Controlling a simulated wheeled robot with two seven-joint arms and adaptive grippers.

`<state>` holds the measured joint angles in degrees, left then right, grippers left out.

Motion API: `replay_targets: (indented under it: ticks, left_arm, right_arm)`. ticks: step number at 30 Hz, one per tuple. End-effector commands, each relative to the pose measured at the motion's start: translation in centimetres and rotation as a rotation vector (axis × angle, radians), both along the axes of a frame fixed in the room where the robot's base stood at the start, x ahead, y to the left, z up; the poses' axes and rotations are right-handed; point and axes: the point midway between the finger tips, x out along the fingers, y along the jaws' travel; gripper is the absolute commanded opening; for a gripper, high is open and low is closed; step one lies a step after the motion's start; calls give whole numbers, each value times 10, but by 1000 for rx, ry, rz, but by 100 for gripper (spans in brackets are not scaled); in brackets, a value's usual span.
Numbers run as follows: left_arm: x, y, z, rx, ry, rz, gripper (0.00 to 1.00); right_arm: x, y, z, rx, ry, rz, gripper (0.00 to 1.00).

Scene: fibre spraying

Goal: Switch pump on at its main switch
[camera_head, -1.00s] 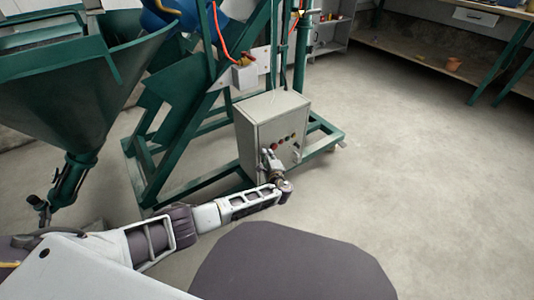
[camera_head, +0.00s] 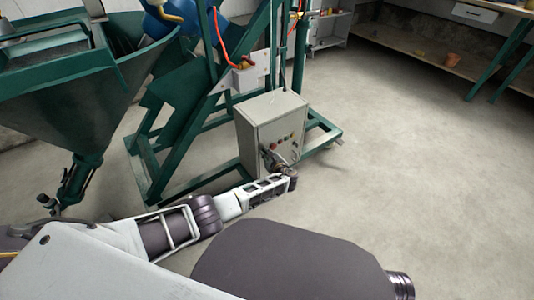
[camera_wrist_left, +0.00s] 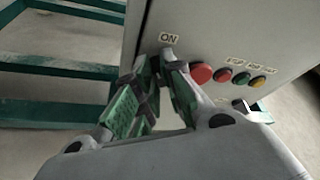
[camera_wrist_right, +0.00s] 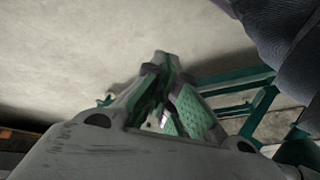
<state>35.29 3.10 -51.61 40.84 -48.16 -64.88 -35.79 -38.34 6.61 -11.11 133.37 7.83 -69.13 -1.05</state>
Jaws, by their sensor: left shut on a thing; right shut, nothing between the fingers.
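The pump's grey control box (camera_head: 262,118) stands on the green frame, with a row of coloured buttons (camera_head: 289,140) on its front. The left wrist view shows the ON label (camera_wrist_left: 168,38), a large red button (camera_wrist_left: 201,73) and smaller red, green and yellow buttons. My left gripper (camera_head: 268,157) is at the box front; in its wrist view its fingertips (camera_wrist_left: 161,62) are closed together just below the ON label. The main switch they grip is mostly hidden by the fingers. My right gripper (camera_wrist_right: 161,68) is shut and empty, away from the box, over the floor.
A green hopper (camera_head: 95,95) stands at the left. Green frame beams (camera_head: 190,192) run along the floor beside the box. A workbench (camera_head: 440,60) is at the back right. The floor (camera_head: 410,170) to the right is clear.

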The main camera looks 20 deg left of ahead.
Motion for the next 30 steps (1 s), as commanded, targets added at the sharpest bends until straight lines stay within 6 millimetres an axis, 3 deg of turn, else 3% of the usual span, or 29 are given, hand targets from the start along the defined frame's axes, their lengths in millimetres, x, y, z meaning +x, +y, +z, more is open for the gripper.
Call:
replay_targets:
  ticks: [10,30]
  left_arm:
    - [1,-3,0,159,209,0,0]
    - [3,-4,-1,361,466,0,0]
  right_arm:
    - [0,-2,6,-12,8,3,0]
    - [3,6,-27,37,-34,-14,0]
